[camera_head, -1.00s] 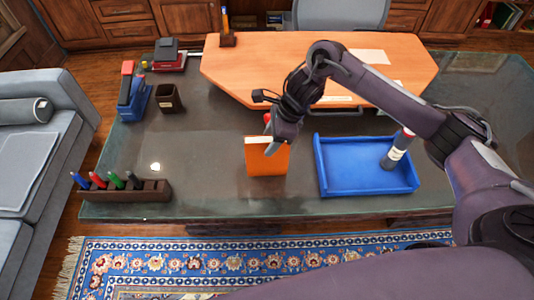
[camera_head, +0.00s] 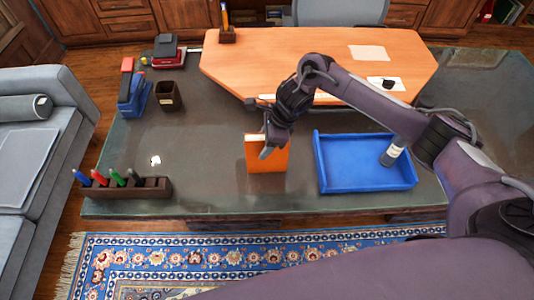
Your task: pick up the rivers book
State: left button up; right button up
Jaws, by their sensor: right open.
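An orange book (camera_head: 267,160) stands upright on the dark glass desk top, left of the blue tray. It is the only book on the desk that I can make out, and its title is not readable. My right gripper (camera_head: 265,150) is open at the book's top edge, with a finger in front of the orange cover. Whether the fingers touch the book cannot be told. My left gripper is not in view.
A pen rack (camera_head: 125,189) stands at the left, with a brown cup (camera_head: 168,97) farther back. The glass between the rack and the book is mostly clear.

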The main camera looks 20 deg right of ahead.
jog(key=shift+f+b, duration=0.2)
jog(key=shift+b, duration=0.1)
dwell(0.4)
grip_shut()
jog(key=shift+r, duration=0.1)
